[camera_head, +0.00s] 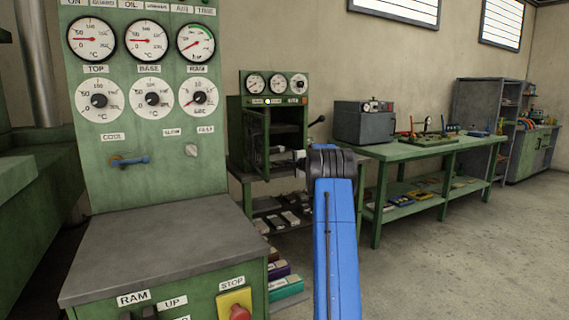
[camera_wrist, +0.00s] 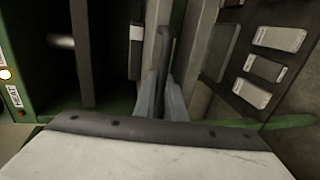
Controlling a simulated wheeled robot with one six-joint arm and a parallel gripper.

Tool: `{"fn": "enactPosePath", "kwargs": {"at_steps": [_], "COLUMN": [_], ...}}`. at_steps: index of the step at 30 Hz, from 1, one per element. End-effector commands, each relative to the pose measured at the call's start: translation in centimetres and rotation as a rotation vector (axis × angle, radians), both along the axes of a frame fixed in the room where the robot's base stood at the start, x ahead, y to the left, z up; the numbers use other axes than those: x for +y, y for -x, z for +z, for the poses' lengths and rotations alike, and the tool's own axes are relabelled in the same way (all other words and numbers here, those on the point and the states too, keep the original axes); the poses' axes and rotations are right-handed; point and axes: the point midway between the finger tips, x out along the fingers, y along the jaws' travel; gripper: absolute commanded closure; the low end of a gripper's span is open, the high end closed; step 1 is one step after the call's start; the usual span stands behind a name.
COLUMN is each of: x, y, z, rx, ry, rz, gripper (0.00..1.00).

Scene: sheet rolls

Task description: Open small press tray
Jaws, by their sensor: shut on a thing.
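The small press (camera_head: 268,104) is a green box with dials on top, standing at the middle of the head view. Its dark open front shows a green frame. My gripper (camera_head: 293,158) is at the lower front of the press, largely hidden by my blue arm. In the wrist view, which is turned on its side, my gripper's fingers (camera_wrist: 160,100) are closed on a thin grey strip, seemingly the edge or handle of the small press tray (camera_wrist: 157,45). How far out the tray sits cannot be told.
A large green press (camera_head: 150,120) with a grey worktop (camera_head: 165,245) stands near on the left. A green bench (camera_head: 425,148) with a grey box oven (camera_head: 363,122) is to the right. Slabs (camera_wrist: 278,38) lie on the shelf below the small press. Floor at right is clear.

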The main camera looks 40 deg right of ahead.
Motion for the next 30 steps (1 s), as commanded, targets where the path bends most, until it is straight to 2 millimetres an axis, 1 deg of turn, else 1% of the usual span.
{"fn": "enactPosePath", "kwargs": {"at_steps": [1, 6, 12, 15, 21, 25, 30], "x": [0.2, 1.3, 2.3, 2.8, 3.3, 3.5, 3.5], "y": [1.4, 5.7, 10.0, 11.6, 13.9, 14.5, 14.7], "z": [0.0, 0.0, -0.1, -0.1, -0.1, -0.2, -0.2], "rx": [0.002, 0.002, 0.002, 0.002, 0.002, 0.002, 0.003], "ry": [-0.002, -0.001, -0.001, -0.001, -0.001, 0.000, -0.001], "rz": [-0.002, -0.002, -0.002, -0.001, 0.000, 0.000, 0.000], "gripper": [1.00, 1.00, 1.00, 1.00, 1.00, 1.00, 1.00]}}
